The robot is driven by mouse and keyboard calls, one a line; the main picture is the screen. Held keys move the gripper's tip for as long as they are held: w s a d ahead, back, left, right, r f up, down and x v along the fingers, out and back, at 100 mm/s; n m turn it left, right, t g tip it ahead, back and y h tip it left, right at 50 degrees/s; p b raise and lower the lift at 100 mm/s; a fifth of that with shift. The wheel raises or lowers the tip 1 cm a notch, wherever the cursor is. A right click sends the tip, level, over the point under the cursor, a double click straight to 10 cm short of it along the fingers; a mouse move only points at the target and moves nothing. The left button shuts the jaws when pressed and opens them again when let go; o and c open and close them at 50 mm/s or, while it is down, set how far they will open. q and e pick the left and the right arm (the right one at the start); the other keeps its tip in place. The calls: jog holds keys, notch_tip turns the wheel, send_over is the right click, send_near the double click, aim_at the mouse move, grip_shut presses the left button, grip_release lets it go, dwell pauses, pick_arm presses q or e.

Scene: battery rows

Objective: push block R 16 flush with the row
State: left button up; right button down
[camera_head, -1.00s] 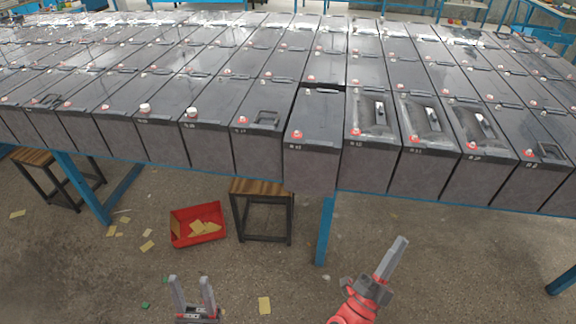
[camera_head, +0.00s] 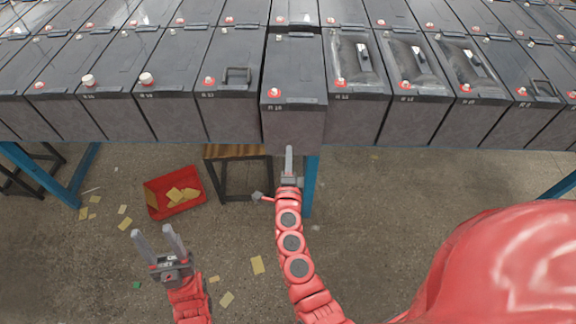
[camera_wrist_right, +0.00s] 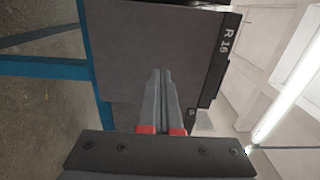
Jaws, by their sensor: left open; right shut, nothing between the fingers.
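Block R 16 (camera_head: 294,80) is a dark battery block with a red cap at its front. It juts out from the front row, past its neighbours on both sides. In the right wrist view its label and grey front face (camera_wrist_right: 130,40) fill much of the picture. My right gripper (camera_head: 289,150) is shut and empty, fingertips pointing at the lower front of the block. The fingertips overlap the face in the right wrist view (camera_wrist_right: 160,72); I cannot tell whether they touch. My left gripper (camera_head: 153,231) is open and empty, low on the left, away from the row.
Neighbouring blocks stand close on the left (camera_head: 231,95) and right (camera_head: 357,95). A blue table leg (camera_head: 311,185) and a wooden-topped stool (camera_head: 240,151) are below. A red bin (camera_head: 153,200) with yellow pieces sits on the floor.

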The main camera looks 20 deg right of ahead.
aim_at(290, 131)
jog(key=x, duration=0.5)
jog(key=shift+w+d, duration=0.15)
jog(key=shift+w, duration=0.15)
jog(key=shift+w+d, duration=0.2)
jog(key=shift+w, duration=0.25)
jog(key=b+x, duration=0.1)
jog(key=x, duration=0.3)
jog(key=shift+w, duration=0.15)
jog(key=shift+w+r, duration=0.2)
jog(key=shift+r, duration=0.15)
